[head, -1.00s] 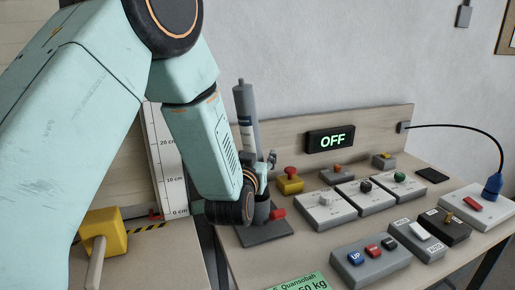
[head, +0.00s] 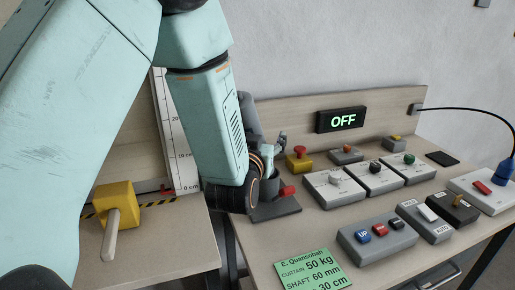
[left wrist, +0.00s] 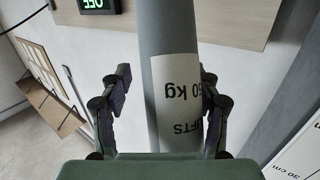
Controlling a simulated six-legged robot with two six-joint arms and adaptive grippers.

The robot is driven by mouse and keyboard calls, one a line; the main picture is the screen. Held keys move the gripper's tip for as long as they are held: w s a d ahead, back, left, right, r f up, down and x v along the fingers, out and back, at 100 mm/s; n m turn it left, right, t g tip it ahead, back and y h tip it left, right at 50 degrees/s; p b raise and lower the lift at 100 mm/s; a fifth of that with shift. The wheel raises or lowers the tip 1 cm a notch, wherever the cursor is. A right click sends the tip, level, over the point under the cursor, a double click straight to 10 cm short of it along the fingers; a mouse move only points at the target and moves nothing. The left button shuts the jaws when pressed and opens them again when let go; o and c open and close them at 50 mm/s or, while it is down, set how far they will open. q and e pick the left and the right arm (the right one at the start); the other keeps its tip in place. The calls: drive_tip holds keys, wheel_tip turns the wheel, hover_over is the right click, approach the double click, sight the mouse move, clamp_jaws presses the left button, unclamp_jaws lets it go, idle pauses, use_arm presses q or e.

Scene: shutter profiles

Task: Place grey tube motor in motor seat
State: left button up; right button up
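The grey tube motor (head: 254,120) shows in the head view behind my left forearm, tilted slightly. Its lower end is hidden, so I cannot tell whether it sits in the seat. In the left wrist view the tube (left wrist: 168,30) with its white label runs between the fingers of my left gripper (left wrist: 165,95). The fingers stand apart on either side, with a visible gap on the left and little or none on the right. In the head view my left gripper (head: 274,150) is partly hidden by its wrist. The motor seat, a dark base plate (head: 278,211) with a red knob, lies below. My right gripper is not in view.
Several control boxes (head: 375,241) fill the bench right of the seat. A yellow-based red button (head: 299,159) is close behind it. An OFF display (head: 340,119) stands on the back board. A green label card (head: 309,271) lies in front. A yellow block with a handle (head: 117,212) is at left.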

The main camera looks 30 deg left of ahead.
use_arm(q)
drive_tip(key=v, duration=0.8)
drive_tip(key=shift+s, duration=0.15)
